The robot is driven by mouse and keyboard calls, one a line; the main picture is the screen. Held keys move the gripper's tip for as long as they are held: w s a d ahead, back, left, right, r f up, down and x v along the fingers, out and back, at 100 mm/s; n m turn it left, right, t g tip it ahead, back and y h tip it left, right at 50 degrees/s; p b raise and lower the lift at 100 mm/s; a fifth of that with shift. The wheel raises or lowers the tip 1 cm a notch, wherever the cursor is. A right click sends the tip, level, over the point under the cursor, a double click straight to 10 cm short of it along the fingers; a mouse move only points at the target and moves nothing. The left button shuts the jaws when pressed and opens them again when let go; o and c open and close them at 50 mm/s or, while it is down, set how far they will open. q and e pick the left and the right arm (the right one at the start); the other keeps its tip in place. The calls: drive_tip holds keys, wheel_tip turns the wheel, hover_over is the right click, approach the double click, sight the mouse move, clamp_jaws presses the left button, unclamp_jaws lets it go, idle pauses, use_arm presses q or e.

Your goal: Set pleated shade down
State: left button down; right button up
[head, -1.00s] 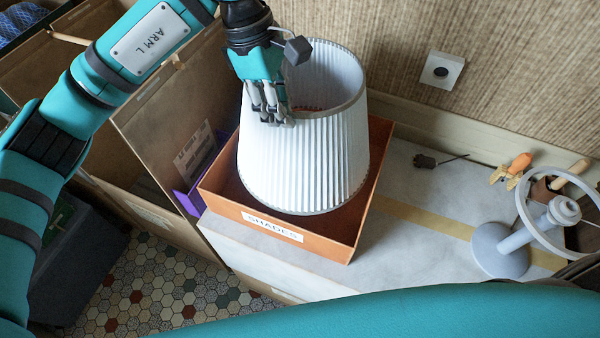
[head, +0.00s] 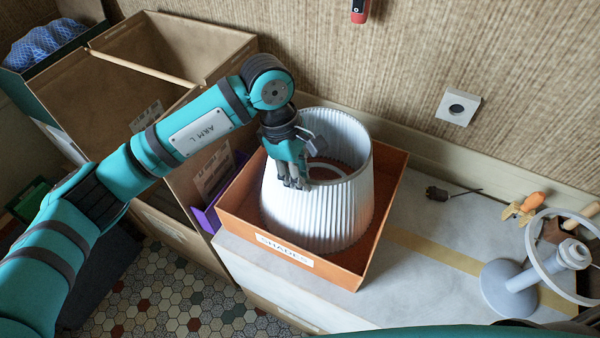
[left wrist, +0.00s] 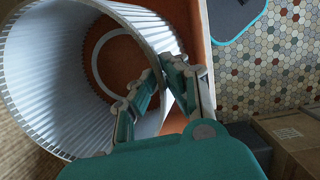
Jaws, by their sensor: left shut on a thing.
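The white pleated shade (head: 325,215) stands upright, wide end down, inside the orange box labelled SHADES (head: 338,276). Its lower edge is below the box's rim; I cannot tell whether it bears fully on the floor of the box. My left gripper (head: 296,185) is shut on the near left part of the shade's upper rim. In the left wrist view, the fingers (left wrist: 160,75) straddle the wall of the shade (left wrist: 40,85), and a pale ring shows inside against the orange floor. My right gripper is out of view.
The box sits on a pale worktop (head: 425,265). A grey stand with a ring (head: 510,285), an orange-handled tool (head: 533,202) and a small dark tool (head: 438,193) lie to the right. Open cardboard boxes (head: 170,50) stand left. A wall socket (head: 457,107) is behind.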

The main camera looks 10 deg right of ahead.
use_arm(q)
drive_tip(key=shift+f, duration=0.2)
drive_tip(key=c, duration=1.4)
unclamp_jaws()
drive_tip(key=shift+r, duration=0.1)
drive_tip(key=shift+r, duration=0.25)
drive_tip(key=shift+b+v, duration=1.8)
drive_tip(key=shift+v, duration=4.1)
drive_tip(key=shift+f, duration=0.1)
